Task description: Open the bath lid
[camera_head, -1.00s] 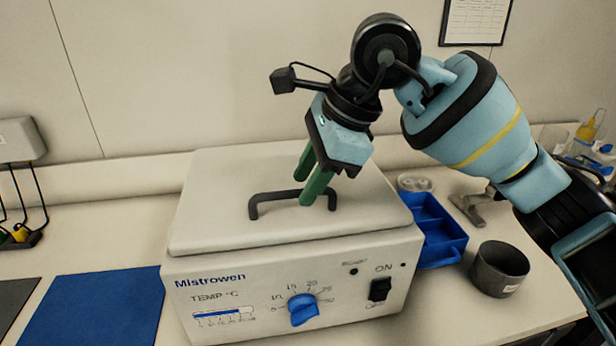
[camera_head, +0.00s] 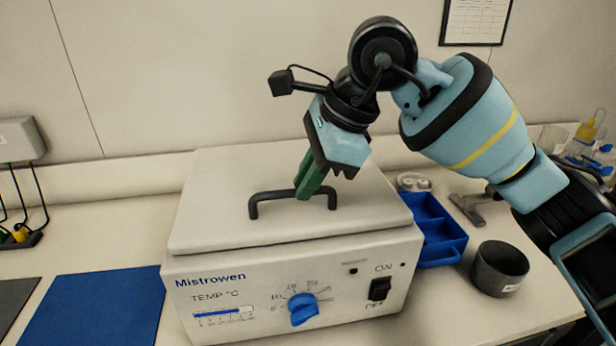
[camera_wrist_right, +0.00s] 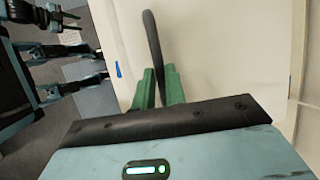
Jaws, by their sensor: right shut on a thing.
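The bath (camera_head: 290,285) is a white box marked Mistrowen, with a dial and a switch on its front. Its flat lid (camera_head: 215,185) lies closed on top. A dark bar handle (camera_head: 272,196) stands on the lid. My right gripper (camera_head: 306,194) reaches down from above, its green fingers shut on the right part of the handle. In the right wrist view the handle (camera_wrist_right: 153,45) runs up from between the green fingers (camera_wrist_right: 158,90). My left gripper is not in the head view.
A blue compartment tray (camera_head: 437,230) and a dark grey cup (camera_head: 499,268) stand right of the bath. A blue mat (camera_head: 105,308) lies to its left. A bottle rack (camera_head: 590,145) is at the far right. The wall is close behind.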

